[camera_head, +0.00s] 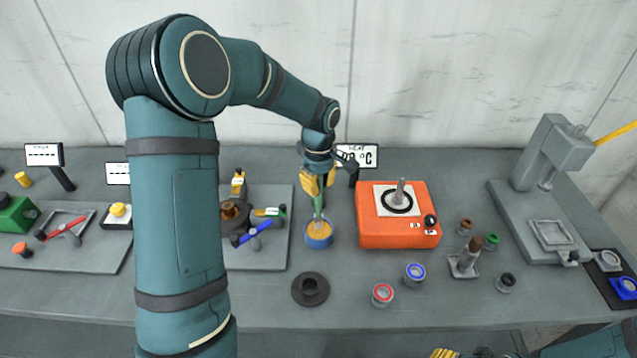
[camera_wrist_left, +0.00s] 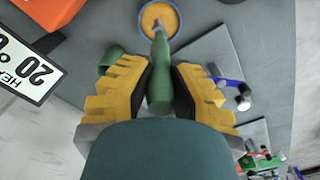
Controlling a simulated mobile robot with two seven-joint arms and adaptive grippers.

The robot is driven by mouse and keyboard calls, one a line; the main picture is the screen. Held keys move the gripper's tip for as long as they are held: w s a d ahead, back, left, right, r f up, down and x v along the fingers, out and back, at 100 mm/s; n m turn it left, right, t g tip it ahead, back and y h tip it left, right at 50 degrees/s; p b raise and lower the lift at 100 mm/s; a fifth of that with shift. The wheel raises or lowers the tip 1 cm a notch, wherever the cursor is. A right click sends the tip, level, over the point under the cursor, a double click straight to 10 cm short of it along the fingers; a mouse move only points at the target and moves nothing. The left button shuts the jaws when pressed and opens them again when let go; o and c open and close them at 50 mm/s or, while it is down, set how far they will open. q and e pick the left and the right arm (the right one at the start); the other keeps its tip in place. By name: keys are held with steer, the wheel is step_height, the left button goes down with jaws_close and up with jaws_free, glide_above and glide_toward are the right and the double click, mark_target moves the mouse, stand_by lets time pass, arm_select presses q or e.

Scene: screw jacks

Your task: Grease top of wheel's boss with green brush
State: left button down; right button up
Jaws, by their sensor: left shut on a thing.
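My left gripper (camera_head: 317,178) is shut on the green brush (camera_head: 319,204), and the brush points down. In the left wrist view the brush handle (camera_wrist_left: 160,80) lies between the yellow fingers of the left gripper (camera_wrist_left: 160,88). The brush's tip is in or just over the orange grease of a blue-rimmed pot (camera_head: 318,236); I cannot tell how deep. The pot also shows in the left wrist view (camera_wrist_left: 160,18). A dark wheel with a raised boss (camera_head: 310,288) lies flat on the bench in front of the pot. Only a little of my right gripper (camera_head: 445,353) shows at the bottom edge.
An orange hotplate (camera_head: 399,232) with a ring and pin stands right of the pot. Red (camera_head: 382,294) and blue (camera_head: 415,273) ringed pots sit in front of it. A grey press (camera_head: 552,155) stands at right. A plate with a blue-handled tool (camera_head: 254,234) lies at left.

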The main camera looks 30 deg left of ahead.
arm_select(q)
steer(key=shift+f+b, duration=0.45)
steer(key=shift+f, duration=0.1)
stand_by(1.8)
steer(key=shift+r+p, duration=2.45)
steer(key=shift+r, duration=1.15)
steer(key=shift+f, duration=0.1)
